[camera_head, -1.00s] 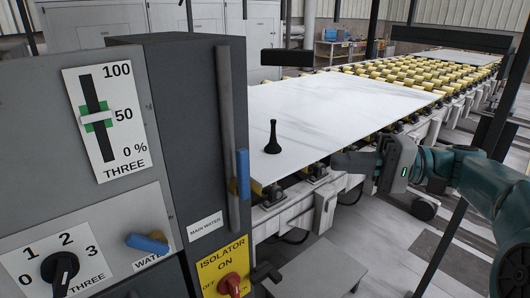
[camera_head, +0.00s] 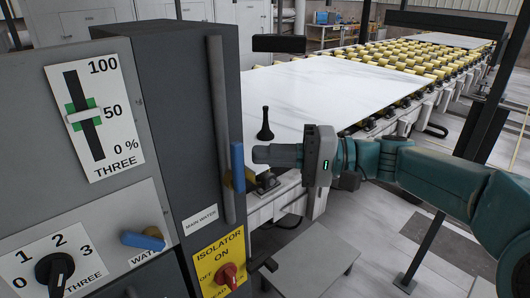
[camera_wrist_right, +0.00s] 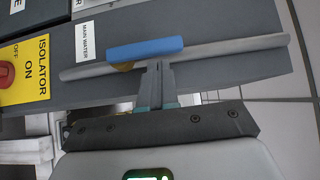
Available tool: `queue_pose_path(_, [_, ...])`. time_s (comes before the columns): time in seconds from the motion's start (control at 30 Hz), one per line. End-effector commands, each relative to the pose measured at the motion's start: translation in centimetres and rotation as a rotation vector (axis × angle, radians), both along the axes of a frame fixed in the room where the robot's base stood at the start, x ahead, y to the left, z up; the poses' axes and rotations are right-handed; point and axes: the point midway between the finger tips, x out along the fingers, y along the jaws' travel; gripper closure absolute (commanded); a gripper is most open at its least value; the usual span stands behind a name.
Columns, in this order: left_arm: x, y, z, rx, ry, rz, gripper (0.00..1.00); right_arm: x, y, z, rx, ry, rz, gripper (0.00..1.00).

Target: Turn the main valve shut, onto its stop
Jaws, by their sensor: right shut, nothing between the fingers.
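The main valve's blue handle (camera_head: 238,167) is on the grey upright pipe (camera_head: 218,120) at the cabinet's right side, by the MAIN WATER label (camera_head: 199,219). It lies along the pipe; the wrist view shows the blue handle (camera_wrist_right: 145,48) parallel to the pipe (camera_wrist_right: 215,52) too. A brass-coloured part shows beside it. My right gripper (camera_head: 256,154) is shut and empty, its tips just right of the handle. In the wrist view the closed fingertips (camera_wrist_right: 157,66) are close to the handle's edge; I cannot tell whether they touch. My left gripper is out of view.
The cabinet front carries another blue lever (camera_head: 143,241) marked WATER, a red isolator knob (camera_head: 229,275), a slider (camera_head: 85,114) and a black selector (camera_head: 54,270). A white slab (camera_head: 330,95) with a black object (camera_head: 265,124) lies on the roller line behind.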

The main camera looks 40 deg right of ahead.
Motion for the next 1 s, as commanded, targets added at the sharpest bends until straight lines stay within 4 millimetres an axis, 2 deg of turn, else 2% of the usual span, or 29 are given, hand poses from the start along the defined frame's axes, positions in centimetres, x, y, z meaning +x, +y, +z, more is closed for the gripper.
queue_pose_path(0.13, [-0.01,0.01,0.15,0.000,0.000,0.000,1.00,0.02,0.87,0.04,0.000,0.000,0.001,1.00])
queue_pose_path(0.57, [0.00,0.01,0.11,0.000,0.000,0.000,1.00,0.10,0.94,0.02,-0.004,0.000,0.000,1.00])
queue_pose_path(1.0, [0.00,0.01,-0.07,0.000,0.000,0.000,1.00,0.05,1.37,0.32,-0.080,-0.008,0.000,1.00])
